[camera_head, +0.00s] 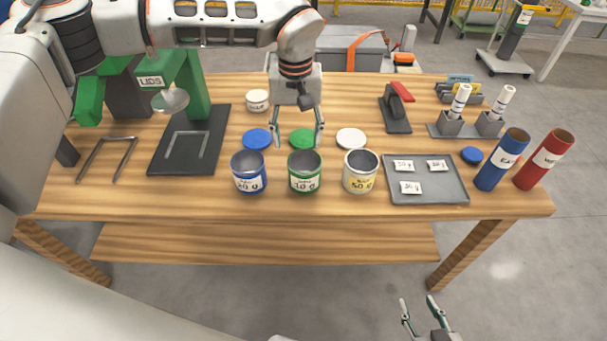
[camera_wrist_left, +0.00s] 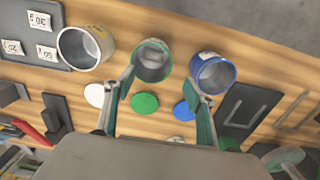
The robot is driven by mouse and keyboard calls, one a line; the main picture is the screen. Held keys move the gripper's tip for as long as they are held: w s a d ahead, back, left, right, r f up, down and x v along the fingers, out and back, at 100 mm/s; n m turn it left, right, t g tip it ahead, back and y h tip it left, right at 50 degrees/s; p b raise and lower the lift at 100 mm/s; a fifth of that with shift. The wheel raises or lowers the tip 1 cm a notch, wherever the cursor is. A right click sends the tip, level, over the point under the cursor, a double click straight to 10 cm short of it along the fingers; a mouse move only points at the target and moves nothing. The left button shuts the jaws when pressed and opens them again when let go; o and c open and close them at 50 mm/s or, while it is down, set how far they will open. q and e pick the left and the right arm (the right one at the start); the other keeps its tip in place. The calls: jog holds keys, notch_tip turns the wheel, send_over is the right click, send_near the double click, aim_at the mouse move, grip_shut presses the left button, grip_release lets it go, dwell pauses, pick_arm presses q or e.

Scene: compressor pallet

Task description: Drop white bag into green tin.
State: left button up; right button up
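The green tin (camera_head: 304,178) stands upright and open near the table's front edge, between a blue tin (camera_head: 249,178) and a white-and-yellow tin (camera_head: 361,176). In the left wrist view the green tin (camera_wrist_left: 152,75) shows a pale patch inside; I cannot tell if it is a bag. Three small white bags (camera_head: 411,187) lie on the grey tray (camera_head: 452,196), at right. My left gripper (camera_head: 297,142) is open and empty, just behind and above the green tin, over the green lid (camera_head: 303,137). My right gripper (camera_head: 418,312) is open and empty, low over the floor.
A blue lid (camera_head: 257,138) and a white lid (camera_head: 351,138) lie behind the tins.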

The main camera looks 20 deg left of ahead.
pick_arm(q)
notch_tip(320, 180, up, 12)
dwell(0.6)
